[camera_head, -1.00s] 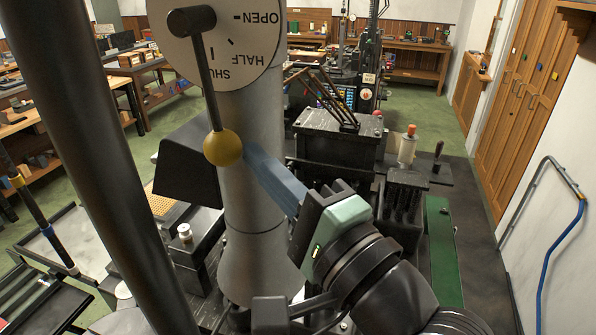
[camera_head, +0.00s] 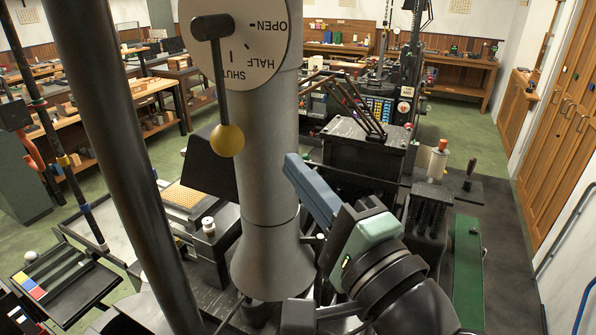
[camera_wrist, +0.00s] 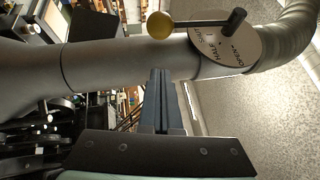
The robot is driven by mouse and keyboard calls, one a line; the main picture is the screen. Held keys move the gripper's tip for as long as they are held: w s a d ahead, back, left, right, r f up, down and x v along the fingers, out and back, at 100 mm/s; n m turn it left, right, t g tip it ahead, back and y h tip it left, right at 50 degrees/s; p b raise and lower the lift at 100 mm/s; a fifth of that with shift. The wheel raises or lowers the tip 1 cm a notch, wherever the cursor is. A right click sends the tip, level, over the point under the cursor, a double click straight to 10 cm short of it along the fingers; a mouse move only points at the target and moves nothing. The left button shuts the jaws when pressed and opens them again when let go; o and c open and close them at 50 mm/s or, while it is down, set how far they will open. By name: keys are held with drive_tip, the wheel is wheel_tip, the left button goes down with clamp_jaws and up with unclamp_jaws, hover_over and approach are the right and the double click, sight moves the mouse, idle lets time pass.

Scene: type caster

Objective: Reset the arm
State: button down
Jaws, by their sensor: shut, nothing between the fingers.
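My gripper (camera_head: 292,162) is shut, with its blue-grey fingers together and nothing between them. It points up and left in the head view, in front of a thick grey pipe (camera_head: 265,190). In the wrist view my gripper (camera_wrist: 162,73) points toward the same pipe (camera_wrist: 115,65). A round dial (camera_head: 240,40) marked OPEN, HALF and SHUT is on the pipe. A black lever with a yellow ball (camera_head: 227,140) hangs down over the dial, near the SHUT mark. The ball also shows in the wrist view (camera_wrist: 160,25). The fingertips are apart from the ball.
A black machine block (camera_head: 365,145) stands behind my gripper. A white bottle with an orange cap (camera_head: 437,160) and a green case (camera_head: 467,270) are to the right. Green floor lies open behind.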

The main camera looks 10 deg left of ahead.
drive_tip(key=shift+b+v, duration=1.6)
drive_tip(key=shift+v, duration=2.65)
drive_tip(key=w+a+r+n+t+h+b, duration=0.1)
drive_tip(key=w+r+n+t+h+b, duration=0.1)
drive_tip(key=w+r+n+t+h, duration=0.3)
drive_tip(key=s+r+n+t+h+b, duration=0.1)
drive_tip(key=s+r+n+t+h, duration=0.5)
drive_tip(key=r, duration=0.5)
drive_tip(key=shift+s+a+n+h, duration=0.15)
drive_tip(key=shift+s+n+h, duration=0.3)
drive_tip(key=shift+h, duration=0.25)
drive_tip(key=shift+w, duration=0.1)
